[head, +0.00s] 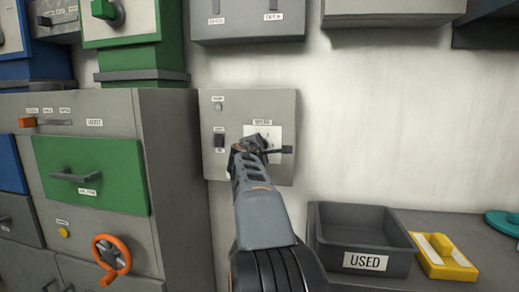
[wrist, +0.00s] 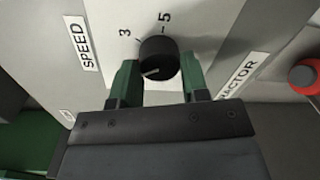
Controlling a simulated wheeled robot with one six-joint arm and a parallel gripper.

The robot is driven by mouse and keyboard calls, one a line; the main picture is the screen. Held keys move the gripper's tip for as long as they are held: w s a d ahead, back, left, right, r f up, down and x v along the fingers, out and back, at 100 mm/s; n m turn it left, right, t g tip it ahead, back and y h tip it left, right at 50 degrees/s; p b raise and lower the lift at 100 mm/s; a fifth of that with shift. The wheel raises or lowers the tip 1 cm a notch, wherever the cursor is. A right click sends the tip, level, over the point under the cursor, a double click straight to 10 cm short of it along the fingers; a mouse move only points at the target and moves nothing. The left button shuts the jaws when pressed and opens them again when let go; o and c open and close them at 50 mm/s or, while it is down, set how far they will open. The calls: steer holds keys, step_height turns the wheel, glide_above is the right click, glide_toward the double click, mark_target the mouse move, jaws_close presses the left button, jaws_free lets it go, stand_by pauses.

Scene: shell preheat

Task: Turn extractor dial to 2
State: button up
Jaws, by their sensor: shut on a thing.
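The extractor dial (wrist: 158,56) is a round black knob with a pale line across its lower part, slanting toward the lower left in the wrist view. The numbers 3 and 5 show on its white plate (wrist: 192,22); other marks are hidden. A SPEED label (wrist: 77,43) and a partly hidden label ending "RACTOR" (wrist: 243,73) flank it. My gripper (wrist: 159,77) has its green fingers on either side of the dial and is shut on it. In the head view my gripper (head: 262,148) covers the dial on the grey wall panel (head: 225,168).
A black switch (head: 219,141) sits left on the same panel. A red round knob (wrist: 306,76) is at the right in the wrist view. Below right are a USED tray (head: 365,225) and a yellow block (head: 440,257). Cabinets with an orange handwheel (head: 111,253) stand left.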

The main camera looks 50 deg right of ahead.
steer(key=o, duration=0.9)
steer(key=shift+a, duration=0.1)
steer(key=b+v, duration=0.1)
steer(key=v, duration=1.2)
steer(key=shift+s+a, duration=0.15)
steer(key=shift+a, duration=0.15)
